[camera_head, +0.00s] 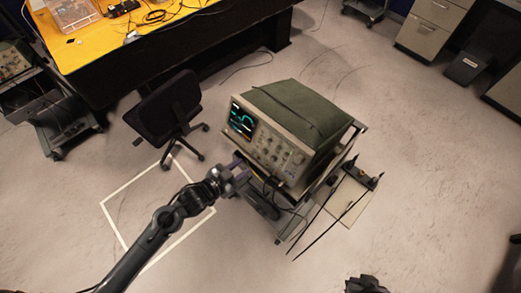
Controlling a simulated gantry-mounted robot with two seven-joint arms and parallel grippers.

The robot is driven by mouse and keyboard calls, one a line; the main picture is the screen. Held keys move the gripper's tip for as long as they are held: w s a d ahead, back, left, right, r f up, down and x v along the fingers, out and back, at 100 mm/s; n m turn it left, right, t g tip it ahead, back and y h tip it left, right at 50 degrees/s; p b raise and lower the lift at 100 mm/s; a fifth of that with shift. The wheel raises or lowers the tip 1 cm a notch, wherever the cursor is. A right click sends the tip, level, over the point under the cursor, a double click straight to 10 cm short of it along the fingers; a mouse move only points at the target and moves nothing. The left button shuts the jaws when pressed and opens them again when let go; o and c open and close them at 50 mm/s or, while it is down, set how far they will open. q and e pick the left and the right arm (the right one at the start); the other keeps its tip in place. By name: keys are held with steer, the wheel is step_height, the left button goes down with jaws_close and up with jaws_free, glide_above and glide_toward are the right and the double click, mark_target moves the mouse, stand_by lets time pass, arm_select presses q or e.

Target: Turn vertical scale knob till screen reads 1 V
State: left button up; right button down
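The oscilloscope (315,118), with a green cover and a beige front, stands on a cart near the middle of the head view. Its lit screen (242,119) shows a cyan trace; the readout is too small to read. Several knobs (272,147) sit on the front panel right of the screen; I cannot tell which is the vertical scale knob. My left gripper (238,171) is just in front of the panel's lower edge. Its two fingers look apart with nothing between them. I cannot see it touching any knob. My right gripper's fingers do not show.
A black chair (167,108) stands left of the oscilloscope. A yellow-topped bench (120,45) is at the upper left. A small board with black leads (349,199) sits right of the cart. A white square outline marks the floor. Open floor lies right.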

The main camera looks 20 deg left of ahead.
mark_target(263, 153)
arm_select(q)
steer(key=x, duration=1)
steer(key=shift+w+d, duration=0.1)
steer(key=shift+w, duration=0.1)
steer(key=shift+c, duration=0.2)
jaws_close()
